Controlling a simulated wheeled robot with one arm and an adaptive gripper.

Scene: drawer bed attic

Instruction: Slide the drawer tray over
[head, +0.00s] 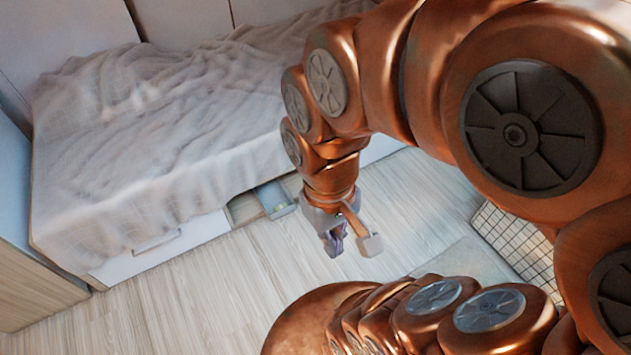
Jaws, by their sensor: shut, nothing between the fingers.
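A small grey-blue tray (278,208) shows under the side of the bed, at the right of an open wooden compartment (243,209). Something small and greenish lies in the tray. Its right part is close to my arm in the picture, and I cannot tell how far it extends behind the arm. My gripper (334,247) points down over the floor, to the right of and nearer than the tray. It is shut and empty, apart from the tray.
The bed (150,130) is draped with a rumpled pale blanket. A white drawer front (185,238) with a handle (157,242) is left of the compartment. The wood floor (240,290) in front is clear. A rug (463,262) and a grid-patterned item (510,240) lie at the right.

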